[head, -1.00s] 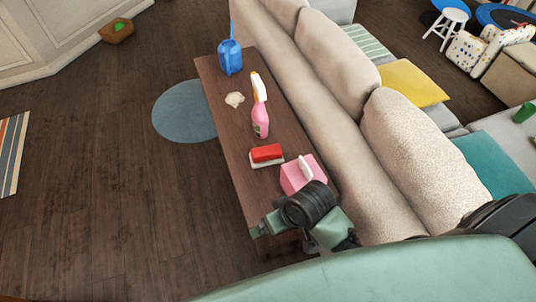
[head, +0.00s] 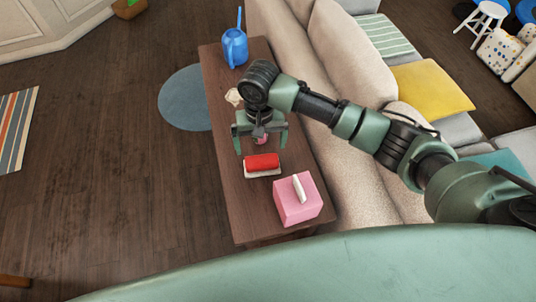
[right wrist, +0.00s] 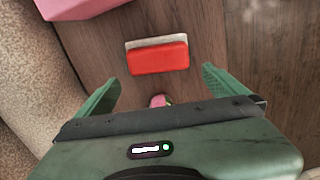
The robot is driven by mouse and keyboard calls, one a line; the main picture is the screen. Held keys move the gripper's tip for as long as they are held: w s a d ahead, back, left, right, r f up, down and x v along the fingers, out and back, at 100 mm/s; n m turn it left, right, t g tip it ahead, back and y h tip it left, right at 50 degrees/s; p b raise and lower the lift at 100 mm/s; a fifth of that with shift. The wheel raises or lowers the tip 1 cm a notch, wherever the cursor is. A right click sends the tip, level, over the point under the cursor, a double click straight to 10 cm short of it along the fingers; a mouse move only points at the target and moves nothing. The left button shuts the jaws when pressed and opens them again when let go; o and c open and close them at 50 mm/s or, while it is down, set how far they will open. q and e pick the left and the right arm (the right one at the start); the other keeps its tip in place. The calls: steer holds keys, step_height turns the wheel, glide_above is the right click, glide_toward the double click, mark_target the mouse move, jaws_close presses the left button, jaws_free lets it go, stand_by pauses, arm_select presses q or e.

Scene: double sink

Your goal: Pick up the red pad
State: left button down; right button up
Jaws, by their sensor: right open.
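The red pad (head: 262,163) has a whitish underside and lies on the narrow wooden table (head: 236,205). It also shows in the right wrist view (right wrist: 158,59), lying between and beyond the two fingers. My right gripper (head: 262,149) is open and empty above the table, just on the far side of the pad in the head view. Its fingers point down and do not touch the pad. In the right wrist view the open fingers (right wrist: 160,92) show at left and right. My left gripper is not in view.
A pink tissue box (head: 297,204) stands on the table's near end. The pink spray bottle (right wrist: 158,100) is mostly hidden by my right gripper. A blue watering can (head: 235,48) and a crumpled pale cloth (head: 233,97) are farther back. The sofa (head: 345,150) borders the table's right side.

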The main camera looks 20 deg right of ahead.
mark_target(261, 157)
steer(key=shift+w+d, duration=0.2)
steer(key=f, duration=0.5)
steer(key=s+f, duration=0.1)
steer(key=f, duration=0.1)
steer(key=shift+a+f, duration=0.2)
steer(key=shift+w, duration=0.1)
steer(key=c, duration=1.1)
step_height(261, 157, up, 20)
steer(key=shift+r+p, duration=0.1)
steer(key=shift+p, duration=0.35)
steer(key=o, duration=0.6)
steer(key=c, duration=0.4)
